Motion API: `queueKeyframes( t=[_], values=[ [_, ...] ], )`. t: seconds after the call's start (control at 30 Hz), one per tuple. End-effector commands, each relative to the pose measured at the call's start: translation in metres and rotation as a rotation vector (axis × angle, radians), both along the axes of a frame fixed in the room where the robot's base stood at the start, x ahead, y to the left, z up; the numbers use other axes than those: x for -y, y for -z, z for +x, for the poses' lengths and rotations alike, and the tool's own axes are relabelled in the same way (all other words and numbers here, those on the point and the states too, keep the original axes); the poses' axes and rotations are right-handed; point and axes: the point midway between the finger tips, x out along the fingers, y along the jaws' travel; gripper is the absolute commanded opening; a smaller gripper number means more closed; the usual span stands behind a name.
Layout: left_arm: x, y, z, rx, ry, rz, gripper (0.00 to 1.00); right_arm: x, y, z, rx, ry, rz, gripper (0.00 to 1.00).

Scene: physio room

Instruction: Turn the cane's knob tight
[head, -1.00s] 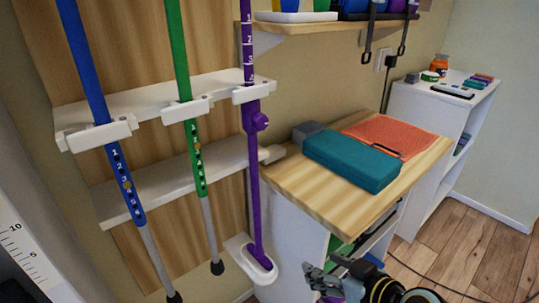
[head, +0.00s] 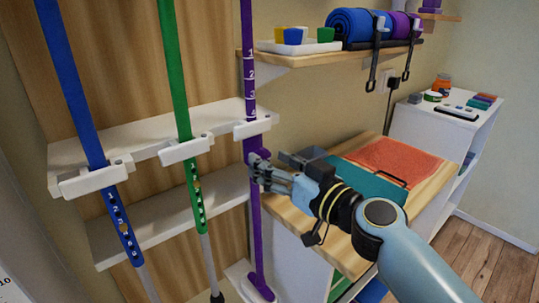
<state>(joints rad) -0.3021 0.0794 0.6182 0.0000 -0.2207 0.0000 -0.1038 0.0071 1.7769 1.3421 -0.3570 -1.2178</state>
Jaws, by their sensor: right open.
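The purple cane (head: 255,215) stands upright in a white clip (head: 252,129) on the rack, its foot in a white holder (head: 234,276) below. Its purple knob (head: 262,153) sits just under the clip and is partly hidden by my right gripper (head: 262,170). That gripper comes in from the right, with its open fingers at the knob and the cane's shaft. I cannot tell whether the fingers touch the knob. My left gripper is not in view.
A blue cane (head: 70,90) and a green cane (head: 174,70) hang in clips to the left. Behind my right arm, a wooden counter (head: 432,185) holds a teal case (head: 365,182) and an orange towel (head: 400,157). A shelf (head: 290,58) with rolled mats is above.

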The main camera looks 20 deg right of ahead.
Motion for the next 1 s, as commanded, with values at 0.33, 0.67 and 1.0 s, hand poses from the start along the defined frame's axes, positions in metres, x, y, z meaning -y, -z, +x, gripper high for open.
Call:
queueKeyframes(
  t=[0.33,0.67,1.0],
  values=[
    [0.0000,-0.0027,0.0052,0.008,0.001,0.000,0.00,-0.0048,0.0009,0.0123,-0.001,0.000,0.000,0.57],
    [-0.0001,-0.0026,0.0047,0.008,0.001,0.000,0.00,-0.0045,0.0007,0.0120,-0.001,0.000,0.000,0.25],
    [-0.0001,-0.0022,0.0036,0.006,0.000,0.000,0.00,-0.0045,0.0007,0.0119,-0.003,0.000,0.004,0.01]
  ],
)
